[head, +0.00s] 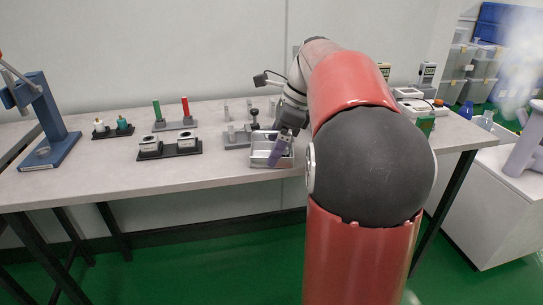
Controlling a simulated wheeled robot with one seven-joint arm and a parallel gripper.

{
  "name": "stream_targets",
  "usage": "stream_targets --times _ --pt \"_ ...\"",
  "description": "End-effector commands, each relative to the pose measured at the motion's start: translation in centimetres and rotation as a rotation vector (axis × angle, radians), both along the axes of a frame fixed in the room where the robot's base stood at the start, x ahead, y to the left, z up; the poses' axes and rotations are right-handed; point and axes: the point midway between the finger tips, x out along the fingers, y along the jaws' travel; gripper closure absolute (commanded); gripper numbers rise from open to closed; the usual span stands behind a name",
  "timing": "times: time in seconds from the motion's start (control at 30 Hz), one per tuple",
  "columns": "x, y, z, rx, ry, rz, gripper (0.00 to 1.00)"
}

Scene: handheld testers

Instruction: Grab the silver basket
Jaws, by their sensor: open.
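The silver basket (262,160) is a small metallic, tray-like thing near the front edge of the table, left of my arm. My gripper (276,158) points down over it, with a purple-grey finger in front of the basket's middle. The fingertips appear at or inside the basket, but I cannot tell whether they touch it. The gripper is open. The gripper and wrist hide part of the basket.
The grey table (100,175) also holds a blue press (45,115), a black block with two round fixtures (170,148), and red and green handles (186,107). A grey device with a black knob (254,116) stands just behind the basket. The table's front left is clear.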

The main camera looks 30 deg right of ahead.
Motion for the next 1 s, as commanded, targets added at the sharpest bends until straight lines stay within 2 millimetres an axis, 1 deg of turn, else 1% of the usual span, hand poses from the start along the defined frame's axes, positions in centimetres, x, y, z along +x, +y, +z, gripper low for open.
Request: stream_targets --times 0.03,0.1,0.3,0.37,0.6,0.7,1.0 --pt "0.05 0.19 -0.43 0.000 0.000 0.001 0.10" --pt "0.11 0.28 -0.64 0.000 0.000 0.001 0.10" --pt "0.14 0.29 -0.64 -0.001 -0.001 0.001 0.10" --pt "0.13 0.29 -0.64 -0.002 -0.001 0.001 0.17" --pt "0.12 0.28 -0.62 -0.002 -0.001 0.001 0.48" --pt "0.12 0.28 -0.60 -0.001 -0.001 0.001 0.59" --pt "0.10 0.26 -0.40 -0.001 -0.001 0.001 0.59"
